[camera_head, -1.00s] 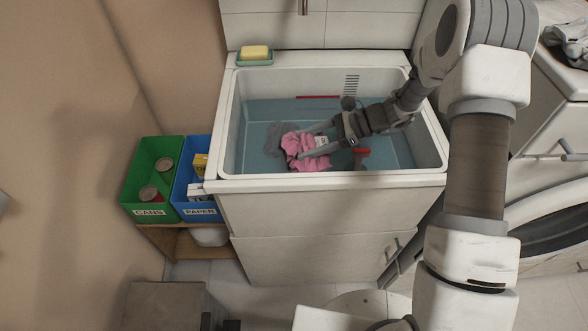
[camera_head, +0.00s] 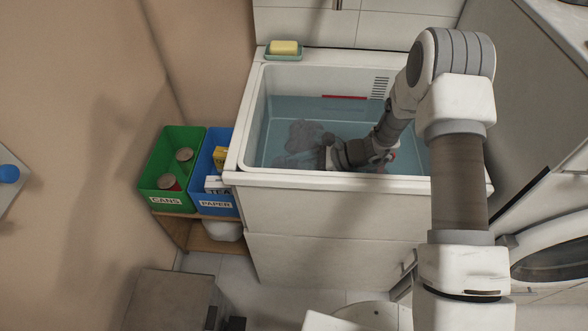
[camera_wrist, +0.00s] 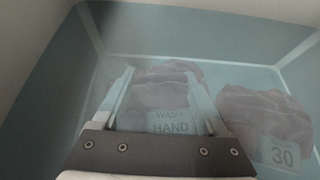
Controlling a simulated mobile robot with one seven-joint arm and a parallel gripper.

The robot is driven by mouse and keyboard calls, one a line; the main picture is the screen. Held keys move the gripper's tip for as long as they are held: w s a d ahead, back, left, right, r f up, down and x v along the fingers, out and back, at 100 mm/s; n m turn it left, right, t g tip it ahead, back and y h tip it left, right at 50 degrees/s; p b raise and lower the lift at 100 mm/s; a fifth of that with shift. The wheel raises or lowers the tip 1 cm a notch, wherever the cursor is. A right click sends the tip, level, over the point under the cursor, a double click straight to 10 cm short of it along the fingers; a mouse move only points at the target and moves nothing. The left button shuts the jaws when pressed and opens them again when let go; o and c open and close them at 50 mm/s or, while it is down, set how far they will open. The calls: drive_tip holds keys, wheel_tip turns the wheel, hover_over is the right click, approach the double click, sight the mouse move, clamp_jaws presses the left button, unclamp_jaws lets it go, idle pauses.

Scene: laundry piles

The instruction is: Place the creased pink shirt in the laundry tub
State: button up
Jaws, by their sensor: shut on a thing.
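The laundry tub (camera_head: 330,181) is a white basin filled with blue water. My gripper (camera_wrist: 163,88) reaches down into it, and its fingers are under the water. In the wrist view, the fingers are shut on the creased pink shirt (camera_wrist: 160,74), which looks dull through the water and carries a "WASH HAND" tag (camera_wrist: 172,122). In the head view the shirt is hard to make out under the surface; a dim greyish cloth shape (camera_head: 305,134) shows beside my gripper.
Another dull reddish cloth (camera_wrist: 262,112) with a "WASH 30" tag (camera_wrist: 281,153) lies in the tub to the right in the wrist view. A soap dish (camera_head: 283,55) sits on the back left rim. Green cans (camera_head: 160,179) and blue paper (camera_head: 214,203) bins stand left.

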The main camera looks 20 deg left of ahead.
drive_tip(key=shift+f, duration=0.2)
drive_tip(key=o, duration=1.4)
drive_tip(key=shift+r, duration=0.15)
drive_tip(key=shift+r, duration=0.25)
drive_tip(key=p+v, duration=0.1)
drive_tip(key=v, duration=1.1)
drive_tip(key=shift+f+p, duration=0.1)
drive_tip(key=shift+p, duration=0.25)
